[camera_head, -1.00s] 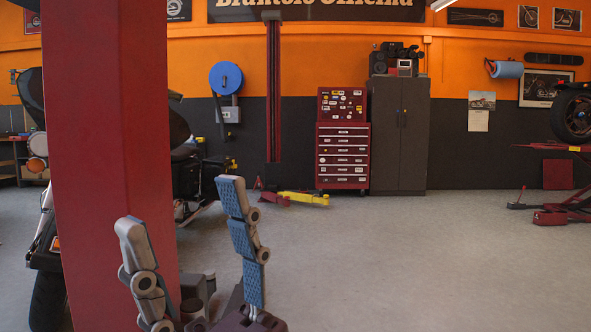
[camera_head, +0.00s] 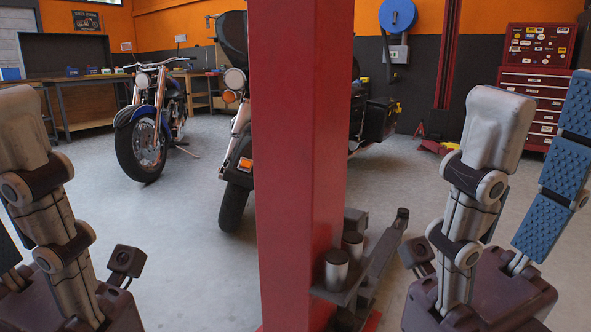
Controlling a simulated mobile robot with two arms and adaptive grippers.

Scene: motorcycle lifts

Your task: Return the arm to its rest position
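My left gripper (camera_head: 15,130) stands upright at the left edge of the head view, partly cut off. The arms behind both palms are mostly out of view.
A red lift post (camera_head: 299,150) stands between the grippers, with a dark lift arm (camera_head: 385,250) at its foot. A blue motorcycle (camera_head: 150,125) and a partly hidden dark motorcycle (camera_head: 235,195) are beyond. A red tool cabinet (camera_head: 535,80) stands at the back right. Grey floor (camera_head: 180,240) lies open at left.

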